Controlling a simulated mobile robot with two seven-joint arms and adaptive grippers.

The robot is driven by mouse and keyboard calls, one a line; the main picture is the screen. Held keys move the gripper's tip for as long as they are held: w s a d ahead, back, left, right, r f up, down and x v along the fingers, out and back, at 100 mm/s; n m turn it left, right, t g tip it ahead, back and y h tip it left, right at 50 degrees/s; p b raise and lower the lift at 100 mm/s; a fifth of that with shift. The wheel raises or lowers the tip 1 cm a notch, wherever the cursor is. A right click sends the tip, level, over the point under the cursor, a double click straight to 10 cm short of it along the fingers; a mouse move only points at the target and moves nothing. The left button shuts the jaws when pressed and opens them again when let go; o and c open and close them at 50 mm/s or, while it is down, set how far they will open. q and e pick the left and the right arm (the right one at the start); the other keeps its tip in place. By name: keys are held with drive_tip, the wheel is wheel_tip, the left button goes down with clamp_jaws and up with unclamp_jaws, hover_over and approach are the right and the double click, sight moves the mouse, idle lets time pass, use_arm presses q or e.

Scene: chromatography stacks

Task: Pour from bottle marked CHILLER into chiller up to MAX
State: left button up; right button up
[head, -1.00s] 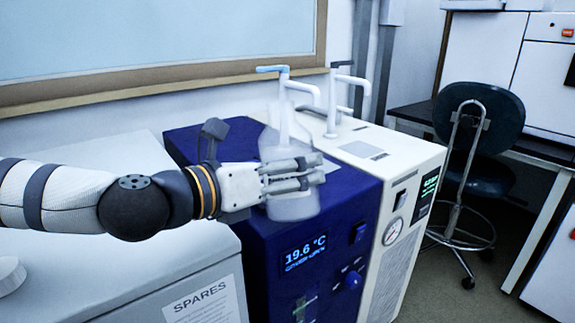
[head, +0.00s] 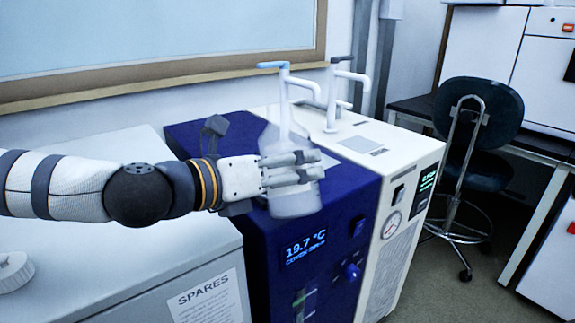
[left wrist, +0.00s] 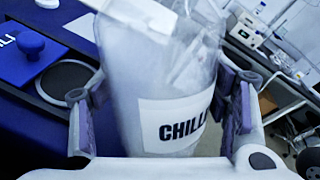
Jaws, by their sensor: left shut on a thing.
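My left gripper (head: 318,166) is shut on a clear bottle (head: 294,200), which it holds roughly upright over the top of the dark blue chiller (head: 203,137). In the left wrist view the bottle (left wrist: 120,75) sits between the fingers, and its white label (left wrist: 172,122) shows "CHILL", the rest cut off. A dark round opening or recess (left wrist: 65,85) shows on the blue surface beside the bottle. The chiller's front display (head: 305,246) reads 19.7 °C. A level gauge (head: 304,302) with coloured marks is partly cut off below it. My right gripper is not in view.
A white tap with a blue handle (head: 272,65) rises behind the bottle. A cream unit (head: 400,152) with a dial stands against the chiller's right side. A grey cabinet labelled SPARES (head: 205,300) is at left. A dark chair (head: 478,115) stands further right.

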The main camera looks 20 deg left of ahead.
use_arm(q)
drive_tip(key=shift+s+d+r, duration=0.1)
drive_tip(key=shift+s+r, duration=0.05)
drive_tip(key=shift+r, duration=0.2)
drive_tip(key=shift+f, duration=0.1)
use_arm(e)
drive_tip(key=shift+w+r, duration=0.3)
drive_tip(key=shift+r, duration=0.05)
use_arm(q)
drive_tip(key=shift+n, duration=0.3)
drive_tip(key=shift+s+d+g+p, duration=0.2)
drive_tip(key=shift+g+p, duration=0.2)
drive_tip(key=shift+p, duration=0.15)
drive_tip(key=shift+n, duration=0.3)
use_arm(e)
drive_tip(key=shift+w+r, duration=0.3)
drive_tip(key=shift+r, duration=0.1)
use_arm(q)
drive_tip(key=shift+s, duration=0.1)
